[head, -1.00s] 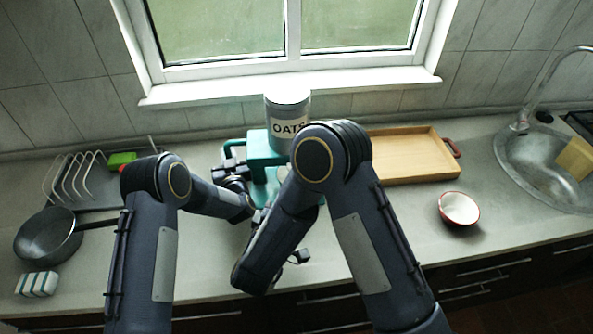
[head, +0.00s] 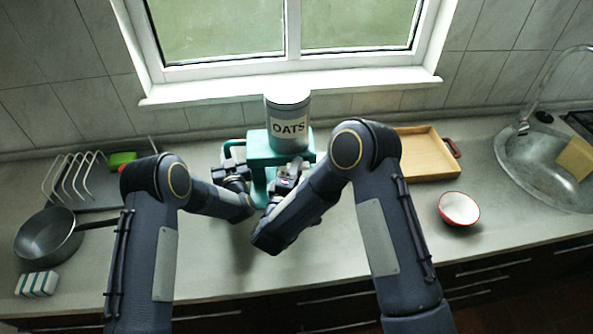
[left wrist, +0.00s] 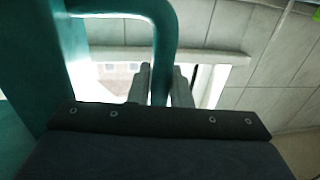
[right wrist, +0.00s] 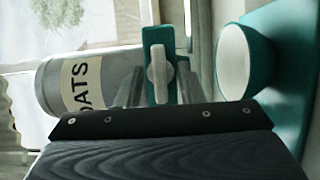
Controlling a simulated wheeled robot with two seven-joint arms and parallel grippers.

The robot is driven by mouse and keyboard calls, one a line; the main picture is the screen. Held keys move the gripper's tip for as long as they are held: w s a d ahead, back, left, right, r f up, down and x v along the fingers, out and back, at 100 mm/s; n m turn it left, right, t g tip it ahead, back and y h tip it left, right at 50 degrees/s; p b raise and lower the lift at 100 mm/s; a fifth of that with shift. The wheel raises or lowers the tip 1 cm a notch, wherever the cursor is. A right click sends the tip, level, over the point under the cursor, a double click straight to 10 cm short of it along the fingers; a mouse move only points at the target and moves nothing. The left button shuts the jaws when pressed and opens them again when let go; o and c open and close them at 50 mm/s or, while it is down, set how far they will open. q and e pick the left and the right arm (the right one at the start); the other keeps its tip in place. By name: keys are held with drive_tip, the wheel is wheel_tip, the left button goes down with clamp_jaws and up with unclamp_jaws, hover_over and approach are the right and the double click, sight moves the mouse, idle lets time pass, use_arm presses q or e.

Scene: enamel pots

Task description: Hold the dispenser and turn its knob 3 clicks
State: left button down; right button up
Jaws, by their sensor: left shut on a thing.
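The teal dispenser (head: 262,150) stands on the counter below the window, with a grey canister labelled OATS (head: 288,108) on top. My left gripper (head: 238,176) is shut on its teal side handle, and the handle (left wrist: 164,45) runs between the fingers in the left wrist view. My right gripper (head: 287,180) is at the dispenser's front. In the right wrist view its fingers (right wrist: 158,92) are apart, one on each side of the white knob (right wrist: 157,72). I cannot tell whether they touch it. A white-lined teal cup (right wrist: 234,62) is at the dispenser's base.
A wooden tray (head: 422,143) and a red-and-white bowl (head: 459,209) are to the right, before the sink (head: 540,165). A pan (head: 45,238), a rack (head: 72,180) and a sponge (head: 38,284) are at left. The front counter is clear.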

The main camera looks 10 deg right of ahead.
drive_tip(key=shift+w, duration=0.1)
clamp_jaws()
drive_tip(key=shift+m, duration=0.4)
